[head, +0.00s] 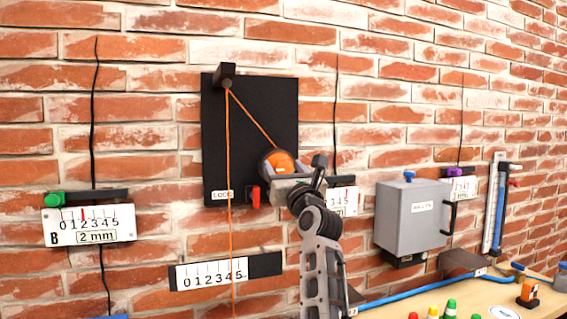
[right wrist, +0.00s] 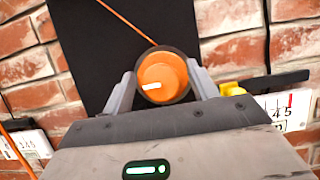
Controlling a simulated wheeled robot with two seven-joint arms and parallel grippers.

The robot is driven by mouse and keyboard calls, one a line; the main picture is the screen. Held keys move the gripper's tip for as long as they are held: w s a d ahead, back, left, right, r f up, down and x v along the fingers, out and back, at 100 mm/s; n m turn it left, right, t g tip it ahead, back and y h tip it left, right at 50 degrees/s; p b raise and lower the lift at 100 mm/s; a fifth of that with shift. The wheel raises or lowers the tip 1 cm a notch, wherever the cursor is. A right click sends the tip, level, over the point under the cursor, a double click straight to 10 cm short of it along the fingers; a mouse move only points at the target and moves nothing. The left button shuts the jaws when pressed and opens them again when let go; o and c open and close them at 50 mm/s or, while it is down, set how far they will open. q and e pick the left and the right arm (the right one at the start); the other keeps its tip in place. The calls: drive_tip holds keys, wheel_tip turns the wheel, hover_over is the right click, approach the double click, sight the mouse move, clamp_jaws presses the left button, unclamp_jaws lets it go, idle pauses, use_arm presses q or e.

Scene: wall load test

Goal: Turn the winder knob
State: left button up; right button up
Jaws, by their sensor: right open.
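The winder knob is an orange round knob (head: 282,163) on the black wall panel (head: 222,135). In the right wrist view the knob (right wrist: 163,77) shows a white mark pointing left on its face and a dark disc behind it. My right gripper (right wrist: 163,85) is open, with one finger on each side of the knob. I cannot tell whether the fingers touch it. In the head view my right gripper (head: 290,182) covers the knob's lower part. An orange cord (head: 229,180) runs from the knob up over a black peg (head: 226,76) and down. My left gripper is not in view.
A red lever (head: 255,196) sits beside the LOCK label (head: 222,195). Scale plates (head: 90,225) and (head: 212,273) hang left and below. A grey box (head: 410,215) is on the wall at right. A wooden table (head: 470,304) holds small coloured pieces at lower right.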

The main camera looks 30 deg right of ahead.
drive_tip(key=shift+w+d+r, duration=0.15)
drive_tip(key=shift+w+r, duration=0.05)
drive_tip(key=shift+w, duration=0.3)
drive_tip(key=c, duration=0.9)
